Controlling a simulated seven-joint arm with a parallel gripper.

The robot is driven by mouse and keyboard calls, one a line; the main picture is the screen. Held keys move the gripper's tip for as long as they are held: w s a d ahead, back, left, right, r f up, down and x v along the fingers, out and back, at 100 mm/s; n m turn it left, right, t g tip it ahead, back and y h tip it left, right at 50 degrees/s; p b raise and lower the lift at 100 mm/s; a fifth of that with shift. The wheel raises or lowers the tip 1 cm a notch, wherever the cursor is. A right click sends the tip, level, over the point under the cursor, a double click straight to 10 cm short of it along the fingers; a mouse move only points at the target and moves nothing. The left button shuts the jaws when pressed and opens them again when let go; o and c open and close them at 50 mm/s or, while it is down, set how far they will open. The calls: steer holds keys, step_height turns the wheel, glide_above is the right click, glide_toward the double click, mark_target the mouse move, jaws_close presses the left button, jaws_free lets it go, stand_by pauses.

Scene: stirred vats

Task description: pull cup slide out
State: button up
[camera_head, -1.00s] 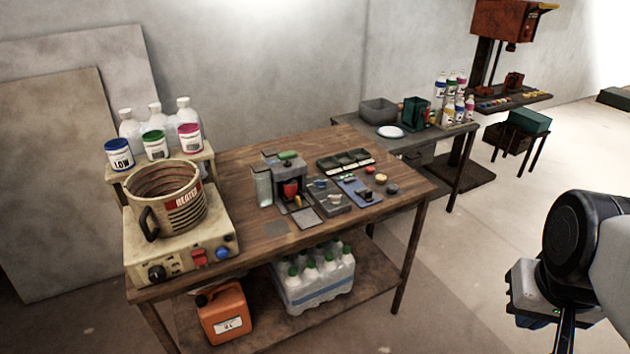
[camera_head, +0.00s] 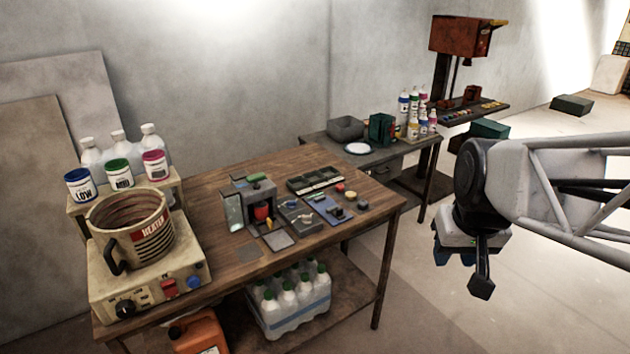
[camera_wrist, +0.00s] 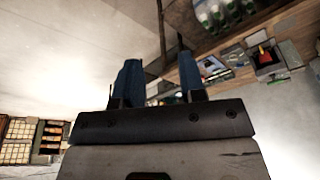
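A small grey machine (camera_head: 248,200) stands on the wooden bench, with a red cup (camera_head: 260,212) in its bay and a green part on top. A flat plate (camera_head: 278,240) lies at its front; I cannot tell if it is the cup slide. The red cup also shows in the wrist view (camera_wrist: 263,52), at upper right. My gripper (camera_head: 470,262) is in the air to the right of the bench, well apart from the machine. In the wrist view its two blue fingers (camera_wrist: 158,82) stand apart with nothing between them.
On the bench are a heater pot (camera_head: 132,228), a dark tray (camera_head: 314,178) and a blue board (camera_head: 328,208) with small parts. A bottle pack (camera_head: 292,300) sits on the lower shelf. A grey side table (camera_head: 378,160) stands behind. Floor right of the bench is open.

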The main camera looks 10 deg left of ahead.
steer(key=w+a+f+n, duration=0.1)
steer(key=w+a+n, duration=0.1)
steer(key=w+a, duration=0.85)
steer(key=n+y, duration=0.3)
steer(key=n, duration=0.2)
glide_toward(268, 219)
steer(key=f, duration=0.1)
steer(key=shift+w+a+f, duration=0.25)
steer(key=shift+a+f, duration=0.1)
steer(key=shift+a, duration=0.1)
steer(key=shift+f, duration=0.1)
steer(key=shift+x, duration=3.8)
steer(key=shift+w+d, duration=0.1)
steer(key=shift+d, duration=0.05)
